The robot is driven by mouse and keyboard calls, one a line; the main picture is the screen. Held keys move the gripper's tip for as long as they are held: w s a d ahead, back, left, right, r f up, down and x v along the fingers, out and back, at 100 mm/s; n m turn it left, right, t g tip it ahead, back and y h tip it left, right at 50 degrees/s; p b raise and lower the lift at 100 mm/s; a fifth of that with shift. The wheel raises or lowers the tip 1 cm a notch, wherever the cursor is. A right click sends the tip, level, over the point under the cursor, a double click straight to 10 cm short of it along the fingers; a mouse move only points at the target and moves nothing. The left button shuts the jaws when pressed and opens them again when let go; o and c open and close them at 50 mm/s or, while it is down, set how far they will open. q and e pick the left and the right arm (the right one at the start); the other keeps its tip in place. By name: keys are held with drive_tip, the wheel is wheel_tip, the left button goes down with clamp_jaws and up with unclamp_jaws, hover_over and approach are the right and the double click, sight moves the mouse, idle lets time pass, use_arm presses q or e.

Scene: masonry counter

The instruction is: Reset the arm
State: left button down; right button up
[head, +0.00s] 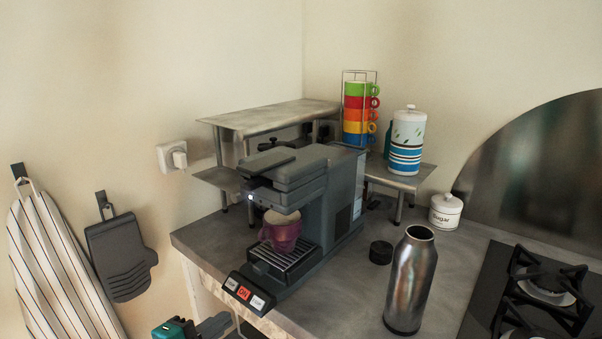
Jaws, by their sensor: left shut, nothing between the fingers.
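My left gripper (210,325) shows at the bottom edge, left of centre, with teal and dark parts. It is shut and empty, below and in front of the counter's left corner. It is apart from the coffee machine, and much of the arm is cut off by the frame. My right gripper is not in view.
A dark coffee machine (318,190) stands on the grey counter (350,292), with a purple cup (281,232) on its drip tray. A steel bottle (411,282) stands open beside a black lid (381,252). A gas hob (490,283) is at right.

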use_arm(q)
drive_tip(key=s+a+f+m+g+y, duration=0.1)
drive_tip(key=s+f+m+g+y, duration=0.2)
drive_tip(key=s+f+m, duration=1.3)
drive_tip(key=s+m+y, duration=0.2)
drive_tip(key=y, duration=0.1)
drive_tip(key=shift+a+y, duration=0.3)
drive_tip(key=shift+a, duration=0.1)
